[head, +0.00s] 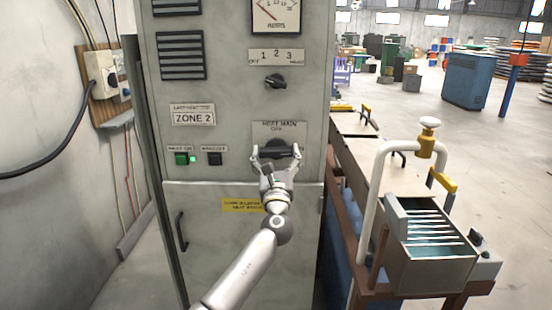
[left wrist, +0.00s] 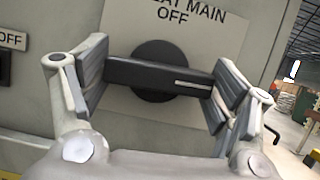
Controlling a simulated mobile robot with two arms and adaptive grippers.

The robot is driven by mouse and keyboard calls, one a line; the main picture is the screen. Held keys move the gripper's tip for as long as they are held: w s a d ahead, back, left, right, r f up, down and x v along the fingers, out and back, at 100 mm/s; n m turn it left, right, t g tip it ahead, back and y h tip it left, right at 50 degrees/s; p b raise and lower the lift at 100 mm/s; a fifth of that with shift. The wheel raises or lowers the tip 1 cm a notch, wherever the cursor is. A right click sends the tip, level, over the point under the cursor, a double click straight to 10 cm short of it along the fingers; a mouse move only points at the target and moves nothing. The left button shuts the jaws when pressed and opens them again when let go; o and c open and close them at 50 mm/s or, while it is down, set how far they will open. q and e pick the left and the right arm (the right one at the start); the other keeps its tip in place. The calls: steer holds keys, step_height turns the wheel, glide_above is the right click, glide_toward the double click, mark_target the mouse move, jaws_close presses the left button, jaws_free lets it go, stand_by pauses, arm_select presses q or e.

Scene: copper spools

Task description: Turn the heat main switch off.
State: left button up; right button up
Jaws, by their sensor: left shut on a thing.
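The heat main switch is a black rotary knob (head: 280,149) below a plate reading "HEAT MAIN OFF" (head: 272,129) on a grey cabinet. In the left wrist view its bar (left wrist: 150,75) lies level with the plate, and its white mark points to the right. The OFF lettering (left wrist: 172,17) is above the knob. My left gripper (head: 275,160) is shut on the knob, with one finger pad at each end of the bar. My right gripper is not in view.
A smaller selector knob (head: 275,82) sits above. A door handle (head: 181,231) is at lower left. A bench with a pipe and grey tank (head: 430,270) stands close on the right.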

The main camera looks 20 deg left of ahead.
arm_select(q)
steer(key=n+y+b, duration=0.1)
steer(key=n, duration=0.1)
steer(key=n+g+y+b, duration=0.1)
steer(key=n+b, duration=0.1)
steer(key=n+y+b, duration=0.1)
steer(key=n+b, duration=0.1)
steer(key=n, duration=0.1)
steer(key=shift+d+f+g, duration=0.1)
steer(key=shift+f+g, duration=0.15)
steer(key=shift+g, duration=0.15)
steer(key=n+g+y+b, duration=0.1)
steer(key=n+g+b, duration=0.1)
steer(key=n, duration=0.2)
steer(key=shift+r+n, duration=0.1)
steer(key=shift+n, duration=0.3)
steer(key=shift+r+n+g+y+b, duration=0.1)
steer(key=shift+n+g+y+b, duration=0.3)
steer(key=shift+n, duration=0.7)
steer(key=n+g, duration=0.1)
steer(key=n, duration=0.2)
steer(key=shift+r, duration=0.1)
steer(key=n+g, duration=0.1)
steer(key=n, duration=0.2)
steer(key=shift+n+g+h, duration=0.3)
steer(key=shift+n+h, duration=0.1)
steer(key=shift+n, duration=0.2)
steer(key=o, duration=0.9)
steer(key=shift+o, duration=0.2)
